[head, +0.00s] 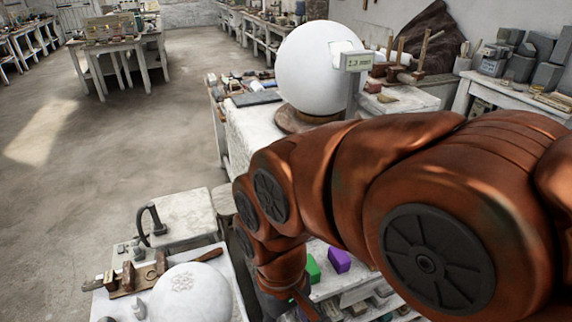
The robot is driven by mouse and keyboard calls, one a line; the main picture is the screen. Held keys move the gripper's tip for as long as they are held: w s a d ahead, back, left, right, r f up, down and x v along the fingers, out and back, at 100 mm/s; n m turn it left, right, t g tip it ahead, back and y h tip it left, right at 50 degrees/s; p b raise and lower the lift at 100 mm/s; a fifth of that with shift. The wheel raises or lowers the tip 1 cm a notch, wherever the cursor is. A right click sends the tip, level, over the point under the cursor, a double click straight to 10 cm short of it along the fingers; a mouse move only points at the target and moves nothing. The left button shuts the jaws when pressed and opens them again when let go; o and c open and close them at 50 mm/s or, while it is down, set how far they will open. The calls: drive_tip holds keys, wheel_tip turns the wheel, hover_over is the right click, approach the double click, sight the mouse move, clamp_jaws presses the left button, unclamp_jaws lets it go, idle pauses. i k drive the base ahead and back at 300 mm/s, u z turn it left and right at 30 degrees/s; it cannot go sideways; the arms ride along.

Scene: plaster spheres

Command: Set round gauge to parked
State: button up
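The gauge (357,62) is a small grey box with a lit greenish display that seems to read 1.3 mm. It sits on a thin upright post at the right side of a large white plaster sphere (310,72). A pale piece behind the box overlaps the sphere; I cannot tell whether it touches it. The sphere rests on a round brown base (302,121) on a white bench. My arm crosses the right and middle of the head view and bends down to the bottom edge, well in front of the gauge.
A second white sphere (191,294) with a rough patch sits in a white tray at bottom left, beside wooden tools. Green (312,270) and purple (339,260) blocks lie beside my arm. Tools and blocks crowd the right benches. The floor at left is clear.

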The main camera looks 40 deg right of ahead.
sight(354, 62)
drive_tip(key=z, duration=0.85)
